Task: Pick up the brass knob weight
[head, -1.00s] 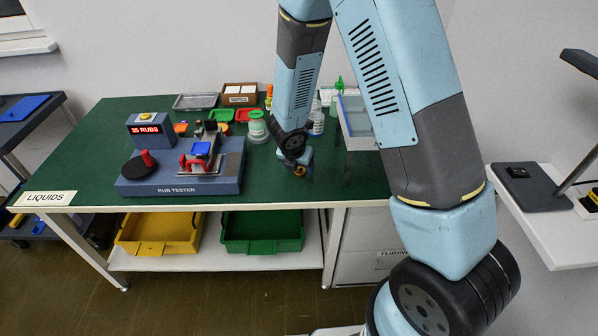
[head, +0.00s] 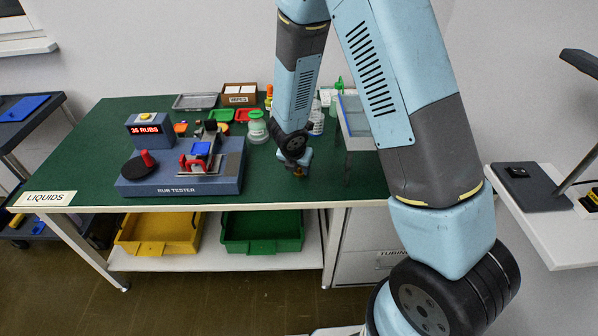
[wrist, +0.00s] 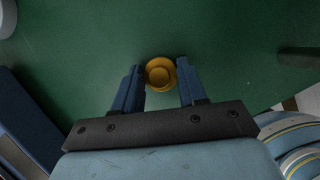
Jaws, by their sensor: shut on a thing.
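The brass knob weight (wrist: 161,74) is a round golden piece with a raised knob, seen from above in the wrist view. It sits between the two blue fingers of my gripper (wrist: 161,80), which are shut on it. In the head view my gripper (head: 299,175) is small and low over the front of the green bench, left of a raised metal-legged stand. The weight is barely visible there, and I cannot tell whether it touches the bench.
The blue rub tester (head: 180,189) stands on the left of the green bench (head: 265,190). Bare bench lies between tester and gripper.

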